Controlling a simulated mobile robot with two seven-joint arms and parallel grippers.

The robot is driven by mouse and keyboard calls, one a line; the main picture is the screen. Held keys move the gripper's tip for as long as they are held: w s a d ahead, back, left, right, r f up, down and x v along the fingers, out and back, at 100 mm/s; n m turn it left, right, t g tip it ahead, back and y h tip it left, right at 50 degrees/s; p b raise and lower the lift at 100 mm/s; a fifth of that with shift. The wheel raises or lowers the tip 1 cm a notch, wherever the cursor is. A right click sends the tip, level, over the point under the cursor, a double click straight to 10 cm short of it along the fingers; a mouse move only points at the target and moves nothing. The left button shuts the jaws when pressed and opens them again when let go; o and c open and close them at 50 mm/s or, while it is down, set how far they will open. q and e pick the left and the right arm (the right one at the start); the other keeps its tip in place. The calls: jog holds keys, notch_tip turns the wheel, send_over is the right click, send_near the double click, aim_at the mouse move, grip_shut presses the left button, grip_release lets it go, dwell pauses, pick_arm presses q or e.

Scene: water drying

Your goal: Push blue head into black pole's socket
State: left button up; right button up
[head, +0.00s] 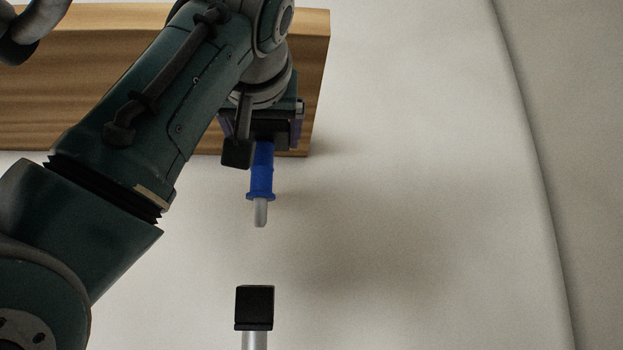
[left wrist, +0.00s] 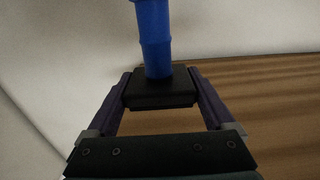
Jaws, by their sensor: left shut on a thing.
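The blue head (head: 261,175) is a slim blue cylinder with a collar and a pale grey tip pointing down in the head view. My left gripper (head: 263,141) is shut on its upper end. The black pole's socket end (head: 254,307) is a black block on a grey shaft at the bottom of the head view. It is apart from the grey tip, with a clear gap between them. The socket's opening cannot be made out. My right gripper is not in view.
A wooden board or block (head: 110,75) lies behind my left arm at the upper left; its right end is beside the gripper. The pale surface (head: 430,180) to the right is clear, up to a curved edge at the far right.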

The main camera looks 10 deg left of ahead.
pick_arm(q)
jog(key=b, duration=0.5)
send_over(259, 214)
jog(key=shift+w+a+f, duration=0.1)
jog(key=shift+w+f, duration=0.05)
jog(key=shift+f, duration=1.3)
jog(key=shift+w+f, duration=0.1)
jog(key=shift+f, duration=1.35)
jog(key=shift+f+b, duration=2.05)
jog(key=shift+f, duration=0.3)
jog(key=o, duration=1.2)
jog(key=shift+c, duration=0.2)
jog(key=shift+s+f+b, duration=0.1)
jog(key=shift+s+b, duration=0.3)
jog(key=shift+b, duration=0.05)
jog(key=b+v, duration=0.5)
jog(key=v, duration=0.4)
jog(key=shift+b, duration=0.4)
jog(key=shift+s, duration=0.1)
